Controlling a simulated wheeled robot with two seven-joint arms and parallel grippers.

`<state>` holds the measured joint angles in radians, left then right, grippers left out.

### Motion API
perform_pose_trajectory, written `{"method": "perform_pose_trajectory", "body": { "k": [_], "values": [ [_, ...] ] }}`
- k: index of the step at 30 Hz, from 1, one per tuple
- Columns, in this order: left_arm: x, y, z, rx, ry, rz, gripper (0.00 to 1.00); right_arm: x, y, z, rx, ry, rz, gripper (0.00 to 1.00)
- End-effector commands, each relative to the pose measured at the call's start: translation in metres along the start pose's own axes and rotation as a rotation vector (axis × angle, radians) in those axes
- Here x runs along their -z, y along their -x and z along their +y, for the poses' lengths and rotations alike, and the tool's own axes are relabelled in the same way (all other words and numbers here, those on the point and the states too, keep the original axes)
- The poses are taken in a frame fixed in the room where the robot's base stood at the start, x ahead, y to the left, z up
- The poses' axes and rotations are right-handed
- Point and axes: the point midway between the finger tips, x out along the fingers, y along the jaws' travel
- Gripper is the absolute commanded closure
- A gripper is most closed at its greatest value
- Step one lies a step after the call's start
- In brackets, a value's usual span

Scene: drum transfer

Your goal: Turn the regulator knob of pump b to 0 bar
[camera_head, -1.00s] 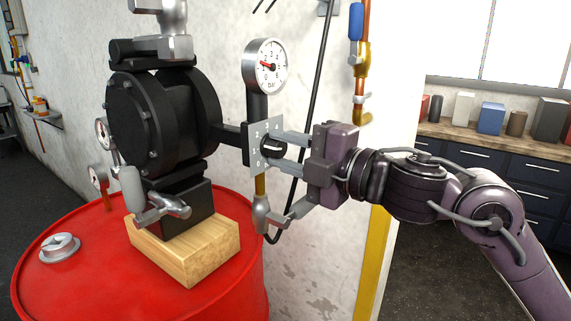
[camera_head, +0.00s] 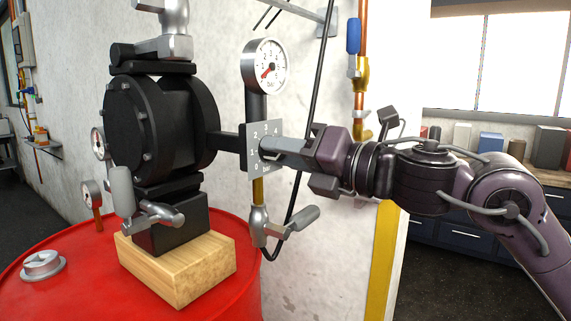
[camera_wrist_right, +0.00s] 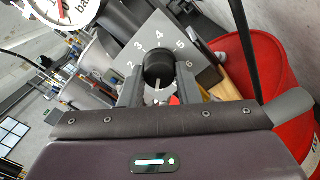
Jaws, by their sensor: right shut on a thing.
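A black pump (camera_head: 165,120) stands on a wooden block on a red drum. Its regulator has a grey square dial plate (camera_head: 257,172) with numbers and "bar". My right gripper (camera_head: 270,148) is shut on the black regulator knob (camera_wrist_right: 158,66), one finger on each side of it. In the head view the fingers hide most of the knob. In the wrist view the knob's white mark points down, towards my gripper's palm. The white pressure gauge (camera_head: 265,65) above the plate has its red needle pointing to the lower left, near the low end of its scale. My left gripper is out of view.
The wooden block (camera_head: 200,273) sits on the red drum (camera_head: 85,290). A silver valve with a grey handle (camera_head: 270,225) hangs just below the dial plate, close to my gripper. A black hose and copper pipe (camera_head: 363,90) run along the wall behind.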

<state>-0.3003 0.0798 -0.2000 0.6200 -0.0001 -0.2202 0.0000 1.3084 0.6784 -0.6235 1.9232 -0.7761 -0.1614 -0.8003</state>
Motion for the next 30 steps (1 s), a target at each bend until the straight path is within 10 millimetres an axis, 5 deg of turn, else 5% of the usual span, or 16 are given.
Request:
{"method": "perform_pose_trajectory", "body": {
  "k": [13,27,28,30],
  "values": [
    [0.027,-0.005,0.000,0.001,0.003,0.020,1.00,0.002,0.000,-0.002,0.001,0.169,0.012,0.93],
    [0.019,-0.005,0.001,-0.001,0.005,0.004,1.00,0.002,0.000,-0.002,0.001,0.182,0.013,0.93],
    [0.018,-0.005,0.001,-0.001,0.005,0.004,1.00,0.002,0.000,-0.002,0.001,0.182,0.013,0.68],
    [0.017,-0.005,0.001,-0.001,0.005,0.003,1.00,0.002,0.000,-0.002,0.001,0.182,0.012,0.59]
  ]
}}
